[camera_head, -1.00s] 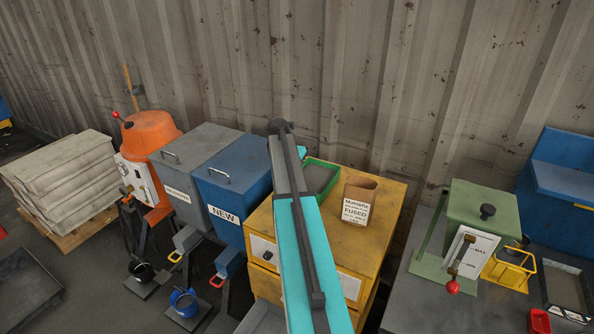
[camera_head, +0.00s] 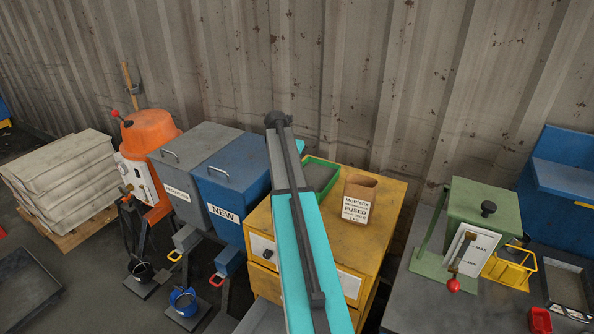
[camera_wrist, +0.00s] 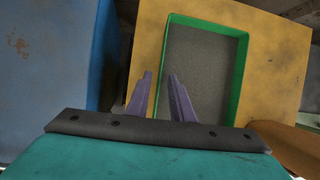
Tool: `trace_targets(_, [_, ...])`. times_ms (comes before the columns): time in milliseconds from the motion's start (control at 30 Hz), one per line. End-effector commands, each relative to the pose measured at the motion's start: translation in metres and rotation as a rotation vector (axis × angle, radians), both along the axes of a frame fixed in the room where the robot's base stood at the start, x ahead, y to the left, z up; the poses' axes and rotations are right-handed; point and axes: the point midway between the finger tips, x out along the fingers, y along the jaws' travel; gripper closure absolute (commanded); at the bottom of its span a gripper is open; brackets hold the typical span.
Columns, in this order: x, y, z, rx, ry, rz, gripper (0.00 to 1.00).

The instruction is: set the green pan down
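The green pan (camera_wrist: 241,75) is a shallow rectangular tray with a grey inside. It appears to rest on the yellow cabinet top in the wrist view. My gripper (camera_wrist: 161,85) has two purple fingers with a clear gap between their tips. They are at the pan's left wall, one finger on either side of it as seen from above; I cannot tell if either touches. In the head view the pan (camera_head: 331,187) shows partly, right of my arm, which hides its left side and my gripper.
A blue bin (camera_head: 228,190) marked NEW stands close on the left. A green device (camera_head: 478,215) stands on the right-hand bench. The corrugated wall is behind.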

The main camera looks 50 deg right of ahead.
Motion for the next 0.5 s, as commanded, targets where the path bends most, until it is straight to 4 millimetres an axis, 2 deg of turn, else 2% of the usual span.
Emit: trace_targets(500, [-0.002, 0.026, 0.057, -0.001, -0.001, 0.001, 0.79])
